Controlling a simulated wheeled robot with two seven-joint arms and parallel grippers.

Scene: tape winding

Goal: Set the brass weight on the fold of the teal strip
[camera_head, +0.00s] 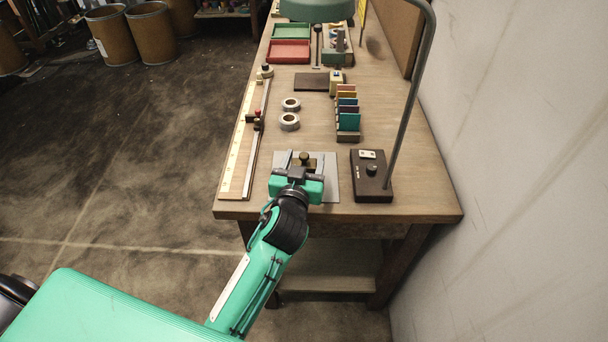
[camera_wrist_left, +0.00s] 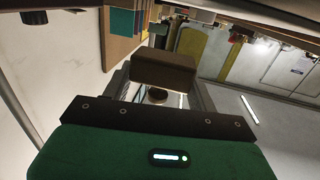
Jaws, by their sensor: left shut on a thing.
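My left gripper (camera_head: 304,165) is over the grey mat (camera_head: 331,190) near the table's front edge. Its fingers are shut on the brass weight (camera_head: 304,156), a dark brass-brown block with a round knob. In the left wrist view the weight (camera_wrist_left: 165,72) sits between the fingers. I cannot tell whether it touches the mat. A teal strip (camera_head: 348,121) stands at the front of the strip rack; it also shows in the left wrist view (camera_wrist_left: 122,22). No folded teal strip is visible on the mat; the gripper hides part of it. My right gripper is not in view.
A dark lamp base (camera_head: 371,190) stands right of the mat, its pole rising beside it. The rack (camera_head: 348,137) is behind. Two tape rolls (camera_head: 289,121) and a long ruler board (camera_head: 236,150) lie to the left. Red (camera_head: 289,52) and green trays are at the far end.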

